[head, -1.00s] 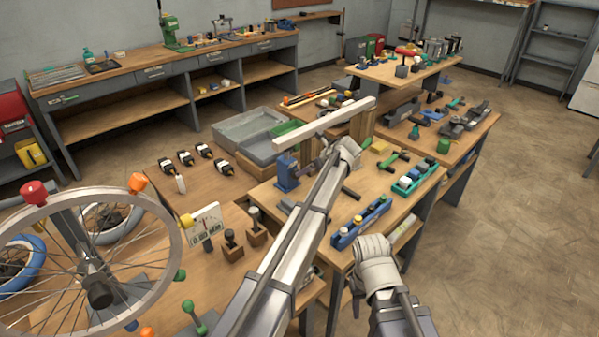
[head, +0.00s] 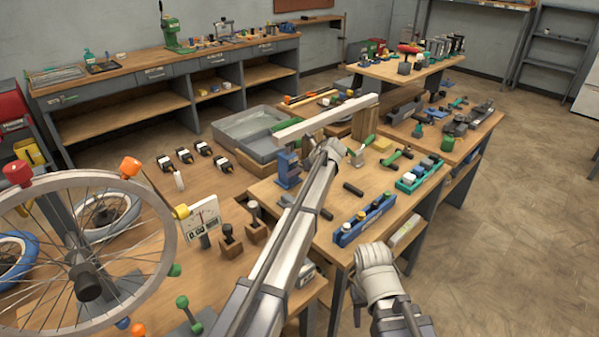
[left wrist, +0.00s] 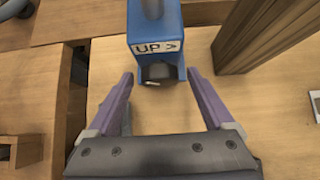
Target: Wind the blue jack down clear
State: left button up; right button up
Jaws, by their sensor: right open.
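The blue jack (head: 288,170) stands upright on the near workbench, under the left end of a long pale beam (head: 312,124). I cannot tell whether its top touches the beam. In the left wrist view the blue jack (left wrist: 155,25) carries an "UP >" label, with a dark knob (left wrist: 160,74) below it. My left gripper (left wrist: 159,77) is open, its purple fingers on either side of the knob, apart from it. In the head view my left forearm hides that gripper. My right gripper (head: 357,303) is open, low beside the bench's front edge, holding nothing visible.
A wooden block (head: 365,122) supports the beam's right end; it stands right of the jack in the wrist view (left wrist: 262,40). A blue tray (head: 363,220) and a teal tray (head: 420,174) lie to the right. A spoked wheel (head: 85,250) stands at the left.

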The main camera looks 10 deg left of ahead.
pick_arm(q)
jog(key=c, duration=1.3)
jog(key=shift+s, duration=0.1)
jog(key=shift+s+n+t, duration=0.1)
jog(key=shift+n+t, duration=0.3)
jog(key=shift+t, duration=0.1)
jog(key=shift+s+a+f+n+t+h+b, duration=0.1)
jog(key=shift+f+n+t+h+b, duration=0.1)
jog(key=shift+n+t+h+b, duration=0.95)
jog(key=shift+t+b, duration=0.35)
jog(key=shift+t, duration=0.3)
jog(key=shift+r, duration=0.1)
jog(key=o, duration=1.3)
